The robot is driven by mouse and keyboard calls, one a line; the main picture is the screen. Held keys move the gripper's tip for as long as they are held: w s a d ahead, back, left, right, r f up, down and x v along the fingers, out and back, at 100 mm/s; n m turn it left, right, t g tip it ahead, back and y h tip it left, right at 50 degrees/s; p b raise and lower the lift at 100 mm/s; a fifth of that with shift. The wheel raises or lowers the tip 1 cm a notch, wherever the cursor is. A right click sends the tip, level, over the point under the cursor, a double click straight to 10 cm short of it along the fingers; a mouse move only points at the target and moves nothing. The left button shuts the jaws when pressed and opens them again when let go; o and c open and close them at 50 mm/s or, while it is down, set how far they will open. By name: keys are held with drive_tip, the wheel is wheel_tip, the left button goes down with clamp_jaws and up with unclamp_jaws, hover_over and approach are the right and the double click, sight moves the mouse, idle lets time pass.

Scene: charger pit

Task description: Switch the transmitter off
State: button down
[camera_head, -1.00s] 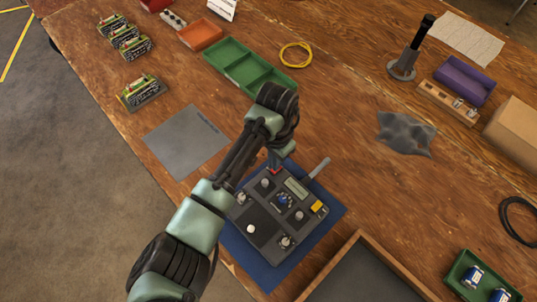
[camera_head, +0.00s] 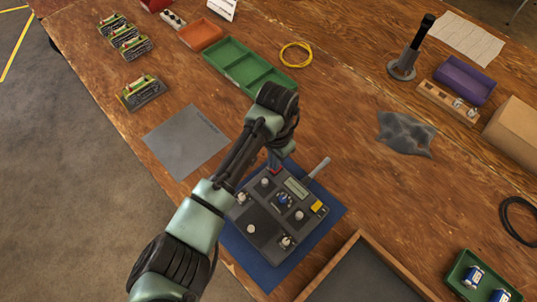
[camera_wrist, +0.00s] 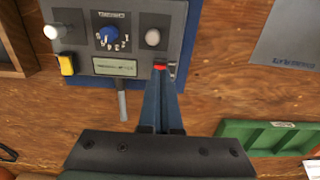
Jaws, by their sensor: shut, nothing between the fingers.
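The transmitter (camera_head: 265,228) is a dark grey box on a blue mat (camera_head: 330,222). It carries a blue dial (camera_head: 283,199), several pale knobs, a yellow switch (camera_head: 317,207), a small display (camera_head: 296,187) and a grey antenna (camera_head: 319,167). The wrist view also shows its dial (camera_wrist: 108,36), yellow switch (camera_wrist: 66,63) and display (camera_wrist: 114,67). My gripper (camera_wrist: 161,72) is shut and empty, its blue fingertips at a small red part (camera_wrist: 160,67) on the transmitter's edge. I cannot tell whether they touch. In the head view my arm partly hides the transmitter's left side.
A grey mat (camera_head: 186,141) lies left of the transmitter. A green divided tray (camera_head: 230,56) stands behind it. A wooden-framed tray (camera_head: 330,268) is close at the front right. Bare table lies to the right, before a grey cloth (camera_head: 406,134).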

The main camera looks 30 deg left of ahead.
drive_tip(key=shift+f+b, duration=0.5)
drive_tip(key=shift+f, duration=0.4)
idle(0.3)
wheel_tip(320, 180, up, 7)
drive_tip(key=p, duration=0.7)
drive_tip(key=shift+p, duration=0.35)
